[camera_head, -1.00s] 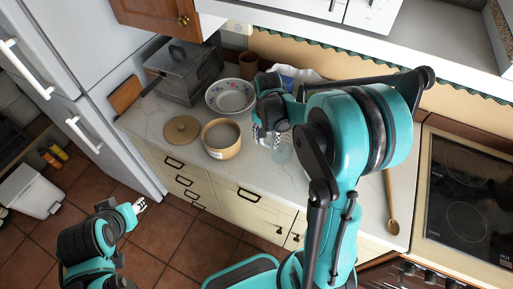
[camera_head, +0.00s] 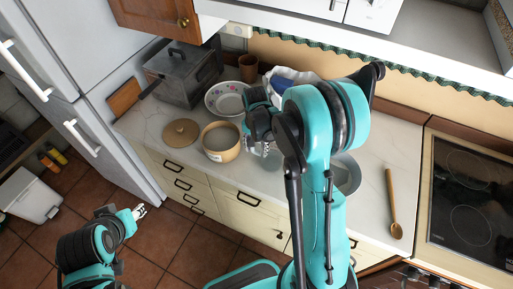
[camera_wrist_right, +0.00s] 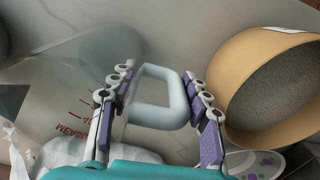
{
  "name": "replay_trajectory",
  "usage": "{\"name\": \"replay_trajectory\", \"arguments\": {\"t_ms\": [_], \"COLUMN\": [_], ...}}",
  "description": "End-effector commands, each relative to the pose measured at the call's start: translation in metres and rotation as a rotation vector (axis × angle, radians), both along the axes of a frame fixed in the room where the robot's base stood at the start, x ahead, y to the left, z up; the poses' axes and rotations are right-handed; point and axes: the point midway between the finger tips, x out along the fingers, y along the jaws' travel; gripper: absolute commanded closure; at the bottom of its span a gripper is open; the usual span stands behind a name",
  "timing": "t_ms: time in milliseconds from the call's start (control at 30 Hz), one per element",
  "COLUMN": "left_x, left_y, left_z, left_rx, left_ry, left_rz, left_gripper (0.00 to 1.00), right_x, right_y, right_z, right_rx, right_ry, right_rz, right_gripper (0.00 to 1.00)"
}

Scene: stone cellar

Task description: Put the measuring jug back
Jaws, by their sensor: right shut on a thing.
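The measuring jug (camera_wrist_right: 68,95) is clear, with red markings and a pale, thick loop handle (camera_wrist_right: 160,100) in the right wrist view. My right gripper (camera_wrist_right: 160,108) has its fingers on both sides of this handle and is shut on it. In the head view my right gripper (camera_head: 266,146) is over the counter, just right of the tan canister; it and the arm largely hide the jug there. I cannot tell whether the jug touches the counter. My left gripper (camera_head: 138,212) is low at the left, away from the counter; its opening is too small to tell.
The open tan canister (camera_head: 221,154) has its round lid (camera_head: 181,132) beside it. Behind stand a floral bowl (camera_head: 216,106), brown cup (camera_head: 248,67) and metal box (camera_head: 185,75). A round grey dish (camera_head: 347,174), wooden spoon (camera_head: 393,205) and cooktop (camera_head: 470,190) are right.

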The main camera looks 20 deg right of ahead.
Motion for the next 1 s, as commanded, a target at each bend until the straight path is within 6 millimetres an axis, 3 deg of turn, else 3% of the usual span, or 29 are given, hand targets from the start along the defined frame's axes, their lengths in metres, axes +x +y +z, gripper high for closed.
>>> {"name": "replay_trajectory", "arguments": {"t_ms": [33,100,533,1000], "left_x": [0.000,0.000,0.000,0.000], "left_y": [0.000,0.000,0.000,0.000], "left_z": [-0.003,-0.001,0.005,0.025], "left_rx": [0.000,0.000,0.000,0.000], "left_ry": [0.000,0.000,0.000,0.000], "left_rz": [0.000,0.000,0.000,0.000], "left_gripper": [0.60,0.60,0.60,0.60], "right_x": [0.000,0.000,0.000,0.000], "right_y": [0.000,0.000,0.000,0.001], "right_z": [-0.003,-0.001,0.008,0.103], "right_rx": [0.000,0.000,0.000,0.000], "right_ry": [0.000,0.000,0.000,0.000], "right_rz": [0.000,0.000,0.000,0.000], "right_gripper": [0.50,0.32,0.32,0.32]}}
